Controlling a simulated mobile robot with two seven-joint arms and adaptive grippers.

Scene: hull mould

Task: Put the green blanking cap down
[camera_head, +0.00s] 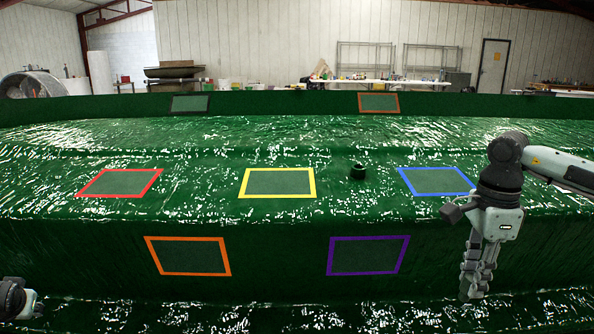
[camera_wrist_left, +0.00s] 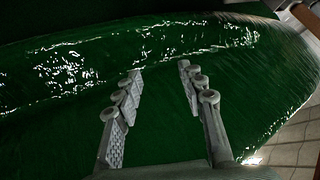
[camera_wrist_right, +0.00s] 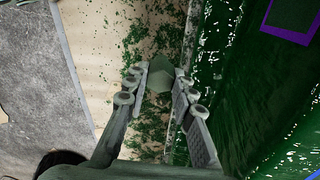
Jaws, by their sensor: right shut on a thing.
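My right gripper (camera_head: 472,288) points down at the right, in front of the hull mould's near side. In the right wrist view its fingers (camera_wrist_right: 160,85) are shut on a grey-green, many-sided piece, the green blanking cap (camera_wrist_right: 160,76). The cap is held at the fingertips, above a pale floor strewn with green flecks. In the head view the cap cannot be made out. My left gripper (camera_wrist_left: 157,80) is open and empty above the green mould surface; only part of my left arm shows at the lower left of the head view.
The glossy green mould (camera_head: 210,150) fills the middle. It bears red (camera_head: 120,171), yellow (camera_head: 313,183), blue (camera_head: 470,181), orange (camera_head: 229,260) and purple (camera_head: 331,257) outlined squares. A short dark green cylinder (camera_head: 358,172) stands between yellow and blue. More outlined squares lie farther back.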

